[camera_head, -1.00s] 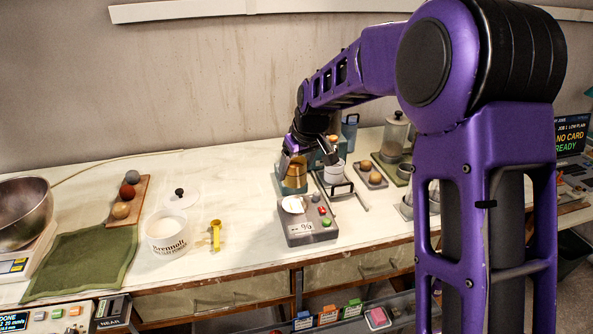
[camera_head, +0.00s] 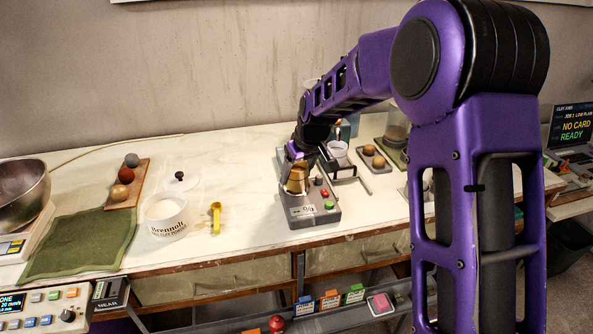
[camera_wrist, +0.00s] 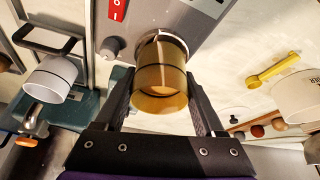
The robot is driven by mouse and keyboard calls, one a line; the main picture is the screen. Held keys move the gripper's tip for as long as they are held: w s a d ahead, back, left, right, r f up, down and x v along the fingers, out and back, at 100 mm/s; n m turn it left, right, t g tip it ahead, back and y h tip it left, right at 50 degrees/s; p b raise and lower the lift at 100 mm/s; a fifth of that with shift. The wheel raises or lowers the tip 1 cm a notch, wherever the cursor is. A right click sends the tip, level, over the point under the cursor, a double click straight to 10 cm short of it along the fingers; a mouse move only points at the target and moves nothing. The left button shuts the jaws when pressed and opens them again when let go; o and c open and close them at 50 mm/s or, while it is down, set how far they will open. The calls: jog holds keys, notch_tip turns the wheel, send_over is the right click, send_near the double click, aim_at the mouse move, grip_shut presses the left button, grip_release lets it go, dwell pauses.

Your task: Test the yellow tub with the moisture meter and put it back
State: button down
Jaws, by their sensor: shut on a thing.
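The yellow tub is a see-through amber cup (camera_wrist: 160,85), held between the two fingers of my gripper (camera_wrist: 163,100) in the wrist view. In the head view my gripper (camera_head: 298,172) has the tub (camera_head: 296,183) over the grey moisture meter (camera_head: 328,214). The meter has a small display, a red button and a green button; its body also shows in the wrist view (camera_wrist: 190,45).
A white labelled tub (camera_head: 166,216) and a yellow scoop (camera_head: 215,217) lie left of the meter. A green cloth (camera_head: 82,243) lies far left.

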jog(key=shift+f+b, duration=0.45)
jog(key=shift+f, duration=0.1)
dwell(0.4)
grip_release()
